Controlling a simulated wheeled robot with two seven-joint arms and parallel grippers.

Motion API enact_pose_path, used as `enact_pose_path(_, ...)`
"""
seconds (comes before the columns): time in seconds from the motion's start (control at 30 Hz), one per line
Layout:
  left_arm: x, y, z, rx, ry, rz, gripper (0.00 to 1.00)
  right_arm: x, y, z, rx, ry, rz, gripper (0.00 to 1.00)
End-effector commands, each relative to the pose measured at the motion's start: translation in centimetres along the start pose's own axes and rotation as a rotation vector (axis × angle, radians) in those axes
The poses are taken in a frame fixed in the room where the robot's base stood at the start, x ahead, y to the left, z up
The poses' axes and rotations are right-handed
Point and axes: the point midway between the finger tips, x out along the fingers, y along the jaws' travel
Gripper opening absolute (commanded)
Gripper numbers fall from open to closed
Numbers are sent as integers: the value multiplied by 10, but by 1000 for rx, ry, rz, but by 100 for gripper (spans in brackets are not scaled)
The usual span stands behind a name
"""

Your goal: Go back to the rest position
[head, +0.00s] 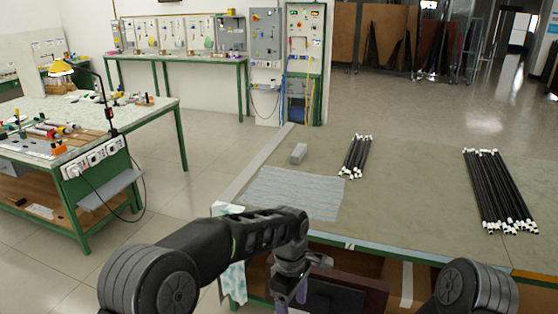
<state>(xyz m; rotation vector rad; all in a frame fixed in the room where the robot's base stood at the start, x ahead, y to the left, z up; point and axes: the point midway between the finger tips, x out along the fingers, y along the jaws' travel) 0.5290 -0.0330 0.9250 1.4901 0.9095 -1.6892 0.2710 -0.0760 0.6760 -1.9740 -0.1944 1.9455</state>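My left arm comes in from the left, and its gripper (291,295) hangs down in front of the table's near edge, at the bottom of the head view. Its two purple fingers stand apart, and I see nothing between them. The lower ends of the fingers run close to the picture's edge. Of my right arm only a dark, rounded link shows at the lower right; its gripper is out of view. A short bundle of black rods with white ends (355,156) and a longer bundle (499,190) lie on the table (420,200).
A grey block (299,153) and a striped cloth (294,193) lie on the table's left part. Another cloth (233,280) hangs over the near left corner. The tabletop between the rod bundles is clear. A workbench (150,113) stands to the left.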

Motion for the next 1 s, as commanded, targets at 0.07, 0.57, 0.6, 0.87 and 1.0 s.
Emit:
enact_pose_path(0.07,32,-6,-7,51,-24,3,71,7,2,0,-1,1,-1,100)
enact_pose_path(0.57,309,-163,-16,651,-160,260,71,63,20,-6,-9,12,-12,100)
enact_pose_path(0.6,322,-182,-12,700,-145,287,71,67,21,-6,-9,13,-13,100)
enact_pose_path(0.87,346,-249,5,883,-56,357,71,77,24,-8,-12,17,-17,100)
enact_pose_path(1.0,345,-252,5,896,-47,361,71,76,24,-8,-12,17,-17,100)
